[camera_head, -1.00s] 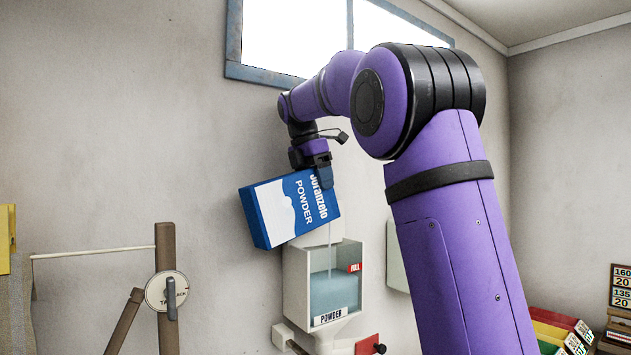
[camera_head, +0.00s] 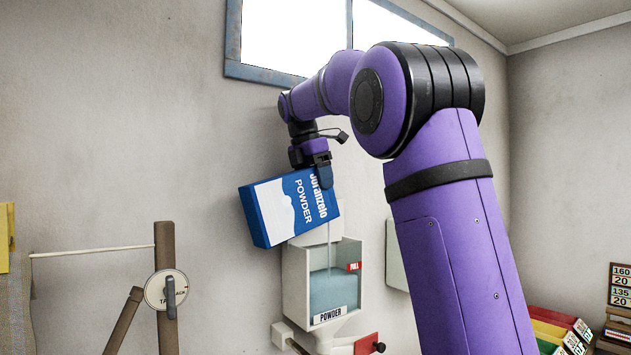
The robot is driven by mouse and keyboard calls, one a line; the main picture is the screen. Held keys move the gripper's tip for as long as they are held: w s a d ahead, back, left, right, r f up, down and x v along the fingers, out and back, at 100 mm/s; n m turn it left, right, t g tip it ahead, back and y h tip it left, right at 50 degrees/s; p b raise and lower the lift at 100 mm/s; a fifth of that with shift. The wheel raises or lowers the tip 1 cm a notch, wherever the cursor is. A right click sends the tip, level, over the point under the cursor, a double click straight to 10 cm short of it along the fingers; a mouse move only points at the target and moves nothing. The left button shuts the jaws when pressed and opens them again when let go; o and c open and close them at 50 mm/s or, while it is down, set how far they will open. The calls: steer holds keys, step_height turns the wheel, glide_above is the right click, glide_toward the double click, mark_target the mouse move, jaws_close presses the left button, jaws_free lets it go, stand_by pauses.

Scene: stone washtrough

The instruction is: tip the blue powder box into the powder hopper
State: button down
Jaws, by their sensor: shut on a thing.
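The blue and white powder box (camera_head: 285,210) is tilted in the air, its lower right corner over the powder hopper (camera_head: 298,285). My gripper (camera_head: 322,176) is shut on the box's upper right part. A thin pale stream (camera_head: 329,240) falls from the box into the hopper. The hopper has a clear front, and pale blue powder (camera_head: 330,292) fills much of it. The powder's top lies close to the red FULL mark (camera_head: 354,267). The far side of the box is hidden.
A red slide with a black knob (camera_head: 367,345) sits below the hopper. A wooden frame with a round dial (camera_head: 166,290) stands at left. A window (camera_head: 290,40) is above. Coloured boxes (camera_head: 560,328) lie at lower right. The wall left of the box is bare.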

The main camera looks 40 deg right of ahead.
steer(key=shift+d, duration=0.1)
steer(key=shift+d+f+y, duration=0.3)
steer(key=shift+f+y, duration=0.3)
steer(key=shift+f, duration=0.05)
steer(key=shift+d+f, duration=0.1)
steer(key=shift+f, duration=0.05)
stand_by(0.9)
steer(key=shift+d+f+y, duration=0.35)
steer(key=shift+f+y, duration=0.15)
steer(key=shift+f, duration=0.15)
